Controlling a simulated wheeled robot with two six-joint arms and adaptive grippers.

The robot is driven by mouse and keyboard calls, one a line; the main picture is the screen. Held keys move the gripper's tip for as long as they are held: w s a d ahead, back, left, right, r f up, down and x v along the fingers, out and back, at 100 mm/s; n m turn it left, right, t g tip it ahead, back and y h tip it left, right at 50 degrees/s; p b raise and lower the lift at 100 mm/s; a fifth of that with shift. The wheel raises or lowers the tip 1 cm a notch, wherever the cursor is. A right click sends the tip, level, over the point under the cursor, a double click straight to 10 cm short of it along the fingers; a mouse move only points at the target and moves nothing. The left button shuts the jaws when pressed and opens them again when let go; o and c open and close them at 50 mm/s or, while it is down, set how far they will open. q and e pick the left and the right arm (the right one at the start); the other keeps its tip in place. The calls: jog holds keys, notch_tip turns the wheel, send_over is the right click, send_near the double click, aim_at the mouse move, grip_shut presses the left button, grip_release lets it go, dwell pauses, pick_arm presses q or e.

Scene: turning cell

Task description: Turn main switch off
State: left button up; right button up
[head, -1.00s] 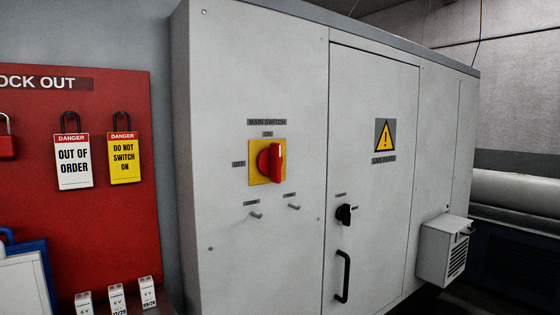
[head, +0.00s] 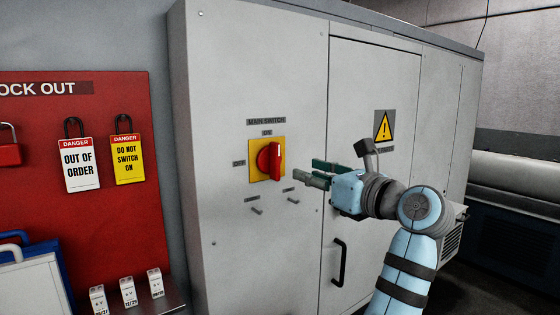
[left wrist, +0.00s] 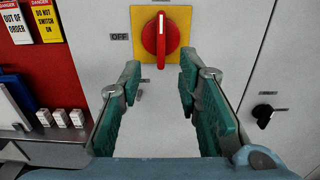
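The main switch (head: 275,160) is a red rotary knob on a yellow plate (head: 254,174), on the grey cabinet's front. Its handle stands upright, with its white mark up toward the ON label (head: 267,133); the OFF label (head: 239,163) is on its left. In the left wrist view the knob (left wrist: 160,38) is straight ahead, beyond the fingertips. My left gripper (head: 309,173) is just right of the knob in the head view, apart from it. Its green-padded fingers (left wrist: 160,72) are open and empty, one toward each side of the knob. My right gripper is not in view.
Two small pegs (head: 257,211) stick out below the switch. A black door handle (head: 339,262) is lower right. A vented box is partly hidden behind my arm.

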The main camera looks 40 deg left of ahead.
aim_at(279, 163)
pick_arm(q)
jog(key=p+x, duration=0.2)
jog(key=x, duration=0.9)
jog(key=shift+w+a, duration=0.15)
jog(key=shift+a, duration=0.2)
jog(key=shift+f, duration=0.1)
jog(key=shift+w, duration=0.1)
grip_shut()
